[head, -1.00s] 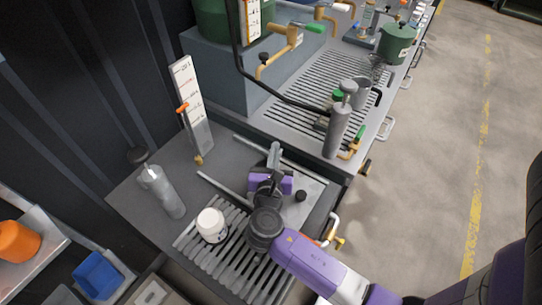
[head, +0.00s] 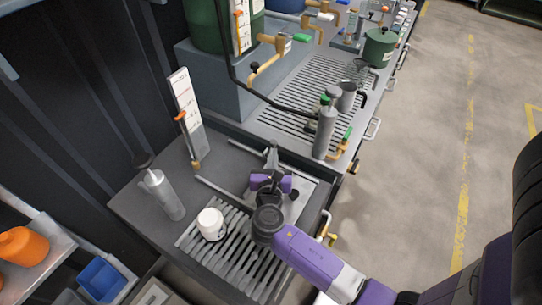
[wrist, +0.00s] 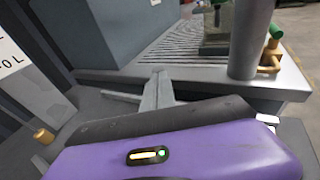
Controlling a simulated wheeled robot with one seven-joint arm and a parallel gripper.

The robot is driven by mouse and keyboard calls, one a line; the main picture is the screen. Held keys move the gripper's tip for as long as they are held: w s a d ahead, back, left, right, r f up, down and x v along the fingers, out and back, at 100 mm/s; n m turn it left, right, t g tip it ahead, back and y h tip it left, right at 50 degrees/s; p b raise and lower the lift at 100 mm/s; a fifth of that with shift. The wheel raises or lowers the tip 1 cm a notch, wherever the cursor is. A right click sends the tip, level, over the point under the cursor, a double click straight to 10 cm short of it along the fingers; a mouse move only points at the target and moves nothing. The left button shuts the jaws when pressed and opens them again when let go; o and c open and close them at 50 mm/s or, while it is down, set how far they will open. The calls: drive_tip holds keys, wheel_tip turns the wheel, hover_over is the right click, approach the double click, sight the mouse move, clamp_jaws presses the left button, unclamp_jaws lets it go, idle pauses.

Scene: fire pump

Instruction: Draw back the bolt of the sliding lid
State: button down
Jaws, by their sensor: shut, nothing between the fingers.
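The sliding lid appears to be the light grey plate (head: 303,202) set in the near bench, partly hidden by my gripper. A small black knob (head: 293,194) shows beside the purple gripper body; I cannot tell whether it is part of the bolt. No bolt is otherwise clear. My gripper (head: 271,153) is over the far part of the plate, its grey fingers together and empty. In the wrist view my gripper (wrist: 158,88) shows closed fingers pointing at the raised edge of the far bench. Contact with anything cannot be judged.
A white jar (head: 211,224) stands on the slatted grate, left of my arm. A grey cylinder pump (head: 162,194) and an upright scale board (head: 189,112) stand further left. Beyond are a grey cylinder (head: 325,132) and a black hose (head: 275,99). Open floor lies right.

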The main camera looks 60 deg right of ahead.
drive_tip(key=b+v, duration=0.1)
drive_tip(key=v, duration=0.9)
drive_tip(key=shift+a+f, duration=0.1)
drive_tip(key=shift+a, duration=0.05)
drive_tip(key=shift+s+a, duration=0.2)
drive_tip(key=shift+a, duration=0.2)
